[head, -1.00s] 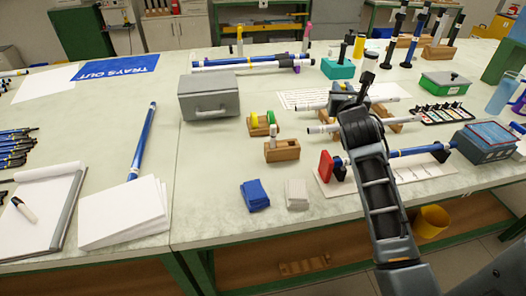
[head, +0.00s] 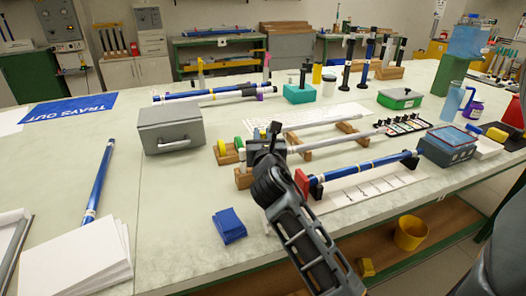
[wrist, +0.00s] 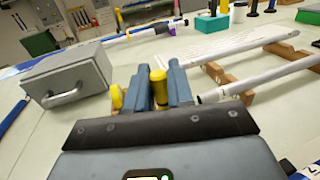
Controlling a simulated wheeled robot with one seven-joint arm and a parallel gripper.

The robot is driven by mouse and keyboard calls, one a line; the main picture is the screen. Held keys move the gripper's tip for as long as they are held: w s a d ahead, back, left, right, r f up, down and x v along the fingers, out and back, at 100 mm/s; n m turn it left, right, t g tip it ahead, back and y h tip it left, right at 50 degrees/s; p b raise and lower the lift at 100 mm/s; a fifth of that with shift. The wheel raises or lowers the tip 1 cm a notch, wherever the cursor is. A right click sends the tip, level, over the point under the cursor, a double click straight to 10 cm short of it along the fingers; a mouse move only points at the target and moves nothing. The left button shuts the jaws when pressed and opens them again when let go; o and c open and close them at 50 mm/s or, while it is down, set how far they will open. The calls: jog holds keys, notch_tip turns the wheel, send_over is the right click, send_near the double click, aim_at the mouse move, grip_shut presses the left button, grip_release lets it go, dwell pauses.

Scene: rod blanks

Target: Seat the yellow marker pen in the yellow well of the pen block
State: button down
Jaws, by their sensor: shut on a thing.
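My gripper (head: 263,134) is over the middle of the table, beside a small wooden holder with yellow and green rolls. In the wrist view my gripper (wrist: 158,82) has its two blue-grey fingers closed on the yellow marker pen (wrist: 158,86). A teal block (head: 299,94) with a dark upright piece stands farther back, apart from my gripper. I cannot tell whether it is the pen block; no yellow well is discernible.
A grey box (head: 170,133) stands left of my gripper. The wooden holder (head: 228,157) is close by. White rods on wooden rests and a blue rod (head: 365,165) lie to the right. A blue pad (head: 229,226) lies in front.

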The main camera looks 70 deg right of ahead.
jog(key=shift+f+b, duration=0.7)
jog(key=shift+f, duration=1.25)
jog(key=shift+f, duration=0.1)
jog(key=c, duration=1)
grip_release()
jog(key=shift+a, duration=0.15)
jog(key=b+v, duration=0.1)
jog(key=v, duration=1)
jog(key=shift+s+a, duration=0.3)
